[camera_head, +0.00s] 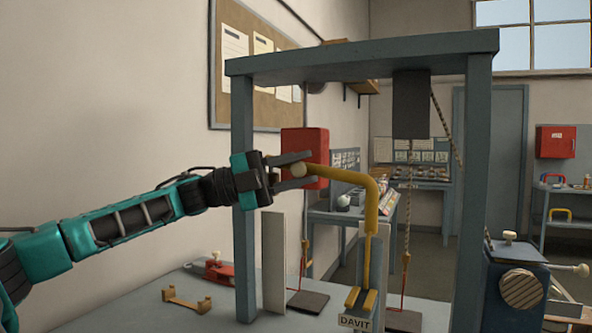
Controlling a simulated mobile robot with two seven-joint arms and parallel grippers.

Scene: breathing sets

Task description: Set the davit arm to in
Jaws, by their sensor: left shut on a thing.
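The davit arm (371,200) is a yellow bent tube on a stand, with a plate (355,322) reading DAVIT at its foot. Its upper part runs left from the bend to a pale round knob (298,170). My left gripper (297,172) comes in from the left and is shut on that knob at the arm's free end. A red box (318,143) shows behind the gripper fingers. My right gripper is not in view.
A grey-blue frame (360,55) stands over the davit, its left post (243,210) close to my left wrist. A dark block (411,103) and rope hang from it. A yellow bracket (187,300) and a red item (212,269) lie left on the bench. A blue machine (515,275) stands right.

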